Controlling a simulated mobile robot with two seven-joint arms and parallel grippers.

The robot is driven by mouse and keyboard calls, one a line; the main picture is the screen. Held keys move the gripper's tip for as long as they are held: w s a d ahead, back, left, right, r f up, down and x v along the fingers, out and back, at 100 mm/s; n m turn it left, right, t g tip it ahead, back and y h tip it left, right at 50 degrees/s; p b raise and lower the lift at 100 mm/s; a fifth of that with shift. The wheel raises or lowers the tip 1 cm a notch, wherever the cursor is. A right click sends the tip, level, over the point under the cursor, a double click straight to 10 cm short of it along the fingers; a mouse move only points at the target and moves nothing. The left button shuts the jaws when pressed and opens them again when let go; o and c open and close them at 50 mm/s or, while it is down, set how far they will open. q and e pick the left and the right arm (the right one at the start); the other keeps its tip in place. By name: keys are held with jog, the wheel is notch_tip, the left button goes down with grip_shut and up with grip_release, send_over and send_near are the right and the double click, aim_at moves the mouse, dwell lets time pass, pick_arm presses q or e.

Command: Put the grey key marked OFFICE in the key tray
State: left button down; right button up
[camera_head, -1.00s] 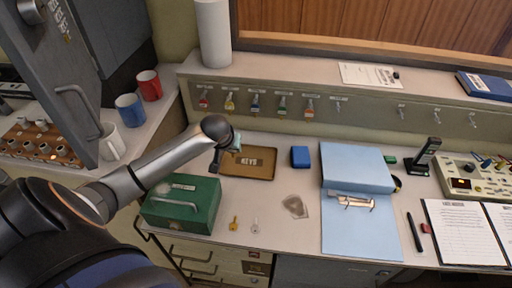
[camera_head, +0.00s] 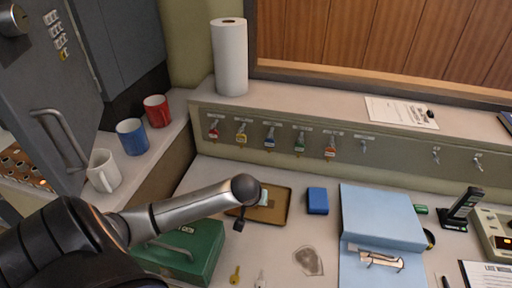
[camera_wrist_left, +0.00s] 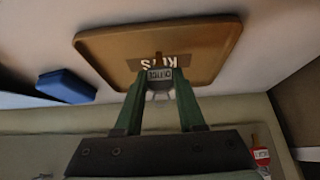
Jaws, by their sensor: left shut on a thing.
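The brown key tray (camera_head: 281,212), marked KEYS, lies on the desk; it also shows in the wrist view (camera_wrist_left: 208,42). My left gripper (camera_wrist_left: 160,84) is shut on a small grey key with a pale tag (camera_wrist_left: 160,74). The tag's dark lettering looks like OFFICE but is small and blurred. The key is over the tray, near its KEYS label; I cannot tell whether it touches the tray. In the head view the left gripper (camera_head: 263,196) is above the tray, and my wrist hides part of it. My right gripper is not in view.
A yellow key (camera_head: 235,275) and a pale key (camera_head: 260,279) lie in front of the tray. A green box (camera_head: 197,247) stands left of them, a blue box (camera_head: 317,201) right of the tray. Tagged keys hang on the panel behind (camera_head: 270,137).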

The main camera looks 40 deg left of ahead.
pick_arm(q)
jog(key=shift+f, duration=0.2)
jog(key=shift+r, duration=0.15)
jog(key=c, duration=0.5)
grip_release()
jog(key=p+v, duration=0.2)
jog(key=v, duration=1)
jog(key=shift+d, duration=0.1)
